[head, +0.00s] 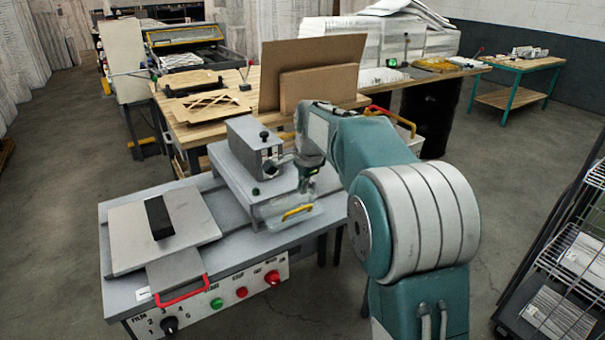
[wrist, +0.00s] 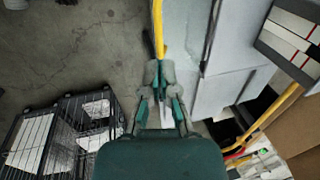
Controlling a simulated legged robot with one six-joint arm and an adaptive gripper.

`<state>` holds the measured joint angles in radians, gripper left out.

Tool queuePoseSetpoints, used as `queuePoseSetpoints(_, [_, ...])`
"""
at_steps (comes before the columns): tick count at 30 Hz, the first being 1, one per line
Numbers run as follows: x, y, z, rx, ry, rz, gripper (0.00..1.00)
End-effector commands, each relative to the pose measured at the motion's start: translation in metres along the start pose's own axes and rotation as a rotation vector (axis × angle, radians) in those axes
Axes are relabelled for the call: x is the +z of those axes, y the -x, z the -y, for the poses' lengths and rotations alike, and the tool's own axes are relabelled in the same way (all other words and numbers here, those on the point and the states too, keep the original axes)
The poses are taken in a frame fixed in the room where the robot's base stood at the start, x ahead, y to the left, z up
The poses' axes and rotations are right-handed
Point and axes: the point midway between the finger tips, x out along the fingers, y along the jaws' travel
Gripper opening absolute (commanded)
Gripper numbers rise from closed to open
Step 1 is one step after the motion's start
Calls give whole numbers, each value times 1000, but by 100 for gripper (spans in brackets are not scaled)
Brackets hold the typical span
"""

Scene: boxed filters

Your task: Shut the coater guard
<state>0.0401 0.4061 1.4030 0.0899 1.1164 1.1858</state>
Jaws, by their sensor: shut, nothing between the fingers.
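The coater (head: 222,250) is a grey bench machine with a control panel on its front. A clear guard (head: 284,203) with a yellow handle (head: 297,212) is at its right part, by the grey housing (head: 233,177). I cannot tell how far the guard stands open. My gripper (head: 308,186) is shut and empty, pointing down just above and behind the yellow handle in the head view. In the wrist view the gripper (wrist: 159,70) has its fingertips close to the end of a yellow bar (wrist: 157,25). Whether they touch is unclear.
A plate with a black grip (head: 158,217) and a red handle (head: 181,291) are on the coater's left. A wooden bench with cardboard (head: 312,65) stands behind. A wire rack (head: 568,270) stands at the right. Floor between rack and my arm is free.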

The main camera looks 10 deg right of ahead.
Motion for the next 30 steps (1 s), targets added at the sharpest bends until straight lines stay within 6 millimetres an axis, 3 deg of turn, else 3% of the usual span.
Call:
queuePoseSetpoints(6, [2, -40, 0, 4, 0, 0, 0])
queuePoseSetpoints(12, [2, -61, 0, 2, 0, -1, 0])
queuePoseSetpoints(30, [0, -66, 2, -25, -1, -1, 0])
